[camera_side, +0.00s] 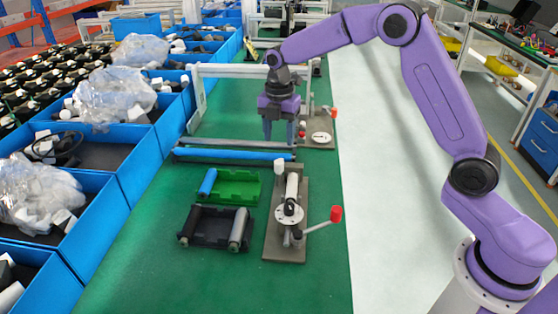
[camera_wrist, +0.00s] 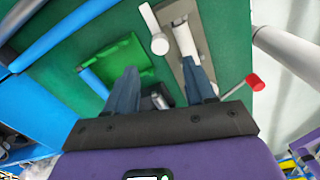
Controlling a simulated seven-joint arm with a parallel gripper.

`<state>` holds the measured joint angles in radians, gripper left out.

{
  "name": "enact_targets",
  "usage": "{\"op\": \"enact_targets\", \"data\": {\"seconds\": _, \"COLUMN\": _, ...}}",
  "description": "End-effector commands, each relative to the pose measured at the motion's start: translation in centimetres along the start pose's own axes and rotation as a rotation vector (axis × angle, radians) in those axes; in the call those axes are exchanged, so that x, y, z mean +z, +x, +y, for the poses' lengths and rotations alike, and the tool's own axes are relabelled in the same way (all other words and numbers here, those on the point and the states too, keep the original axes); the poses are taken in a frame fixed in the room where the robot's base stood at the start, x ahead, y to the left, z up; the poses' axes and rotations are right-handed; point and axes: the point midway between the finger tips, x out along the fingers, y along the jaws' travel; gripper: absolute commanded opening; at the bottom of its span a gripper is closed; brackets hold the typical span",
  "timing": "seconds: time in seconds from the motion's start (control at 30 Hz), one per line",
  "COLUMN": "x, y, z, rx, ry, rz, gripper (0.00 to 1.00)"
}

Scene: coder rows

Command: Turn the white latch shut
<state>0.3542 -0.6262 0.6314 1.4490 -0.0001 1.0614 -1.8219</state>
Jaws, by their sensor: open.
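The white latch (camera_wrist: 158,42) is a short white arm with a round white end, beside a white cylinder (camera_wrist: 185,38) on a grey-brown fixture plate (camera_side: 272,240). In the side view a white piece that looks like the latch (camera_side: 279,170) stands at the far end of this plate. My gripper (camera_side: 280,138) points down, open and empty, beyond the near fixture and apart from the latch. In the wrist view its two fingers (camera_wrist: 160,76) are spread, with part of the fixture and green tray behind them. How far the latch is turned cannot be told.
A red-knobbed lever (camera_side: 336,214) sticks out right of the fixture. A green tray (camera_side: 240,187) and a black tray (camera_side: 210,236) lie to its left. A blue bar (camera_side: 230,155) lies beyond. A second fixture (camera_side: 319,140) stands at the back right. Blue bins (camera_side: 130,165) line the left.

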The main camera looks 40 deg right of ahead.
Motion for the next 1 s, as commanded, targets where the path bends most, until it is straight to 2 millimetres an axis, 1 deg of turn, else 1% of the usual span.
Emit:
{"op": "enact_targets", "data": {"seconds": 0.03, "x": 0.0, "y": 1.1, "z": -0.1, "rx": -0.004, "ry": 0.0, "rz": 0.001, "gripper": 0.54}}
{"op": "enact_targets", "data": {"seconds": 0.2, "x": 0.0, "y": 4.2, "z": -0.1, "rx": -0.003, "ry": 0.001, "rz": 0.001, "gripper": 0.54}}
{"op": "enact_targets", "data": {"seconds": 0.3, "x": -0.1, "y": 5.9, "z": -0.1, "rx": -0.003, "ry": 0.0, "rz": 0.001, "gripper": 0.54}}
{"op": "enact_targets", "data": {"seconds": 0.43, "x": 0.0, "y": 7.6, "z": 0.0, "rx": -0.001, "ry": 0.0, "rz": 0.0, "gripper": 0.54}}
{"op": "enact_targets", "data": {"seconds": 0.5, "x": 0.0, "y": 8.2, "z": -0.1, "rx": -0.002, "ry": 0.001, "rz": 0.0, "gripper": 0.54}}
{"op": "enact_targets", "data": {"seconds": 0.63, "x": 0.0, "y": 8.8, "z": 0.0, "rx": 0.001, "ry": 0.001, "rz": 0.0, "gripper": 0.54}}
{"op": "enact_targets", "data": {"seconds": 0.93, "x": 0.0, "y": 9.0, "z": 0.0, "rx": 0.001, "ry": 0.0, "rz": 0.0, "gripper": 0.54}}
{"op": "enact_targets", "data": {"seconds": 0.97, "x": 0.0, "y": 9.0, "z": 0.0, "rx": 0.001, "ry": 0.0, "rz": 0.0, "gripper": 0.45}}
{"op": "enact_targets", "data": {"seconds": 1.0, "x": 0.0, "y": 9.0, "z": 0.0, "rx": 0.001, "ry": 0.0, "rz": 0.0, "gripper": 0.31}}
